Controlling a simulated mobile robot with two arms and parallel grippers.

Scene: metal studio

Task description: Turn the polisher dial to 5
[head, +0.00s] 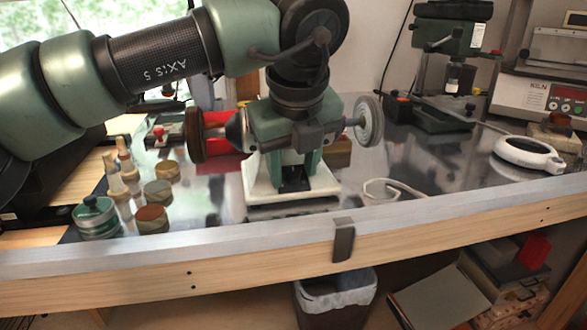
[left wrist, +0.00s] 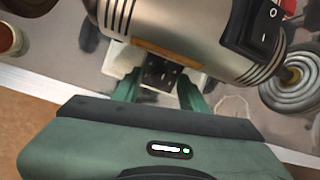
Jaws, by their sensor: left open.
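The polisher stands on the bench, with a brown wheel (head: 195,135) on the left and a grey wheel (head: 368,121) on the right. Its pale base (head: 262,197) shows below my left gripper (head: 284,168), which hides most of the motor body. In the left wrist view the silver motor body (left wrist: 180,35) carries a black power switch (left wrist: 262,28). A dark panel (left wrist: 160,72) with small markings lies between the open fingers of my left gripper (left wrist: 157,88). The dial and its setting cannot be made out. My right gripper is not in view.
Left of the polisher stand a green-lidded jar (head: 97,220), small round tins (head: 151,219) and wooden pegs. A ring-shaped magnifier (head: 525,154), a drill press (head: 450,45) and a kiln controller (head: 545,95) are farther right.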

